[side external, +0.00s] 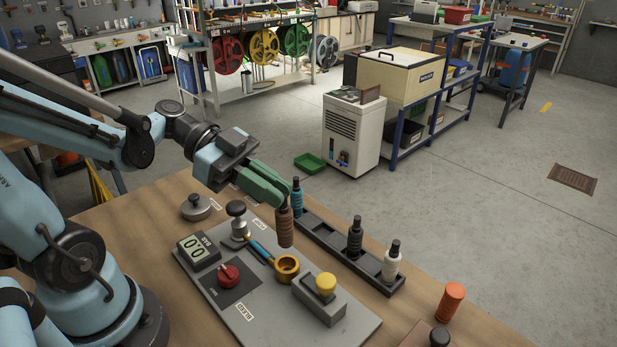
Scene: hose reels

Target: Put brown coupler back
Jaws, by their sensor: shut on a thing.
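The brown coupler (285,228) is upright between the green fingers of my gripper (283,200), which is shut on its upper part. It shows just left of the dark rack (325,240) and beyond the brass ring, apparently above the board. Its height above what lies below cannot be told. The rack holds a blue coupler (297,199) at its far end, a black coupler (355,238) further along and a white coupler (391,263) near its near end. Bare rack shows between the blue and black couplers. The fingers partly hide the brown coupler's top.
The grey board (345,325) carries a gauge (198,249), a red knob (229,275), a brass ring (287,267) with a blue handle and a yellow button (325,284) on a block. An orange cylinder (451,302) stands on the wooden table (418,302) right of the rack.

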